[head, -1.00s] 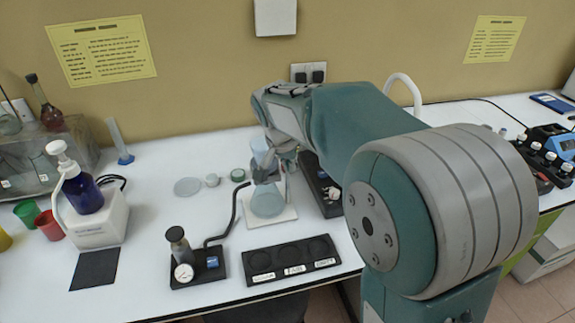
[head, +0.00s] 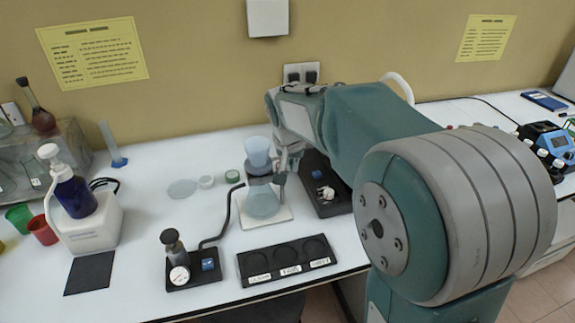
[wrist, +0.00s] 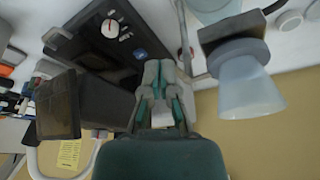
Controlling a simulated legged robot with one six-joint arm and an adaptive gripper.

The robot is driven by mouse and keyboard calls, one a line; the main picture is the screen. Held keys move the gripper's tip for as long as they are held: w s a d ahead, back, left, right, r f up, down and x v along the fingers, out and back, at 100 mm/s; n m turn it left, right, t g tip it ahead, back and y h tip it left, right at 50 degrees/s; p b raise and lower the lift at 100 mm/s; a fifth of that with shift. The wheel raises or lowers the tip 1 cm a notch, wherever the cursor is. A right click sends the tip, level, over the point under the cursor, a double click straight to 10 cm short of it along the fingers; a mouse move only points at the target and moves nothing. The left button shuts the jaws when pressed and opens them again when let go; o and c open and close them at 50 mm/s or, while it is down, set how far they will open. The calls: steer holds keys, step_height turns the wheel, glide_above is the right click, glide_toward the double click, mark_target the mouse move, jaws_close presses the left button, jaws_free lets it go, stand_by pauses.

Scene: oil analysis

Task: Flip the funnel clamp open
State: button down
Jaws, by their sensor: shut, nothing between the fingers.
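The pale blue funnel (head: 257,150) stands upright in the neck of the glass flask (head: 264,203). In the wrist view the funnel (wrist: 248,85) is at the right, upside down in the picture. The dark clamp (wrist: 232,32) sits at the funnel's narrow end; whether its latch is open or shut I cannot tell. In the head view the clamp (head: 262,179) is small and partly hidden by my gripper. My gripper (wrist: 158,66) is shut and empty, apart from the funnel in the wrist view. In the head view it (head: 281,176) is just right of the funnel and flask.
A black device with a white knob (head: 326,193) stands right of the flask. A labelled black rack (head: 287,260) and a gauge stand (head: 192,270) are in front. Black wall plugs (wrist: 60,105) show close behind in the wrist view.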

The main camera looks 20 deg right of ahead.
steer(key=w+d+n, duration=0.1)
steer(key=n, duration=0.1)
steer(key=d+n+y, duration=0.1)
steer(key=d+n, duration=0.1)
steer(key=n, duration=0.1)
steer(key=w+d+n+y, duration=0.1)
steer(key=d+n, duration=0.1)
steer(key=shift+w+d+n, duration=0.2)
steer(key=shift+w+n, duration=0.1)
steer(key=shift+n, duration=0.1)
steer(key=shift+w+a, duration=0.2)
steer(key=shift+a, duration=0.6)
steer(key=v, duration=1.1)
steer(key=shift+s+d+r, duration=0.2)
steer(key=shift+s+r, duration=0.05)
steer(key=shift+r, duration=0.05)
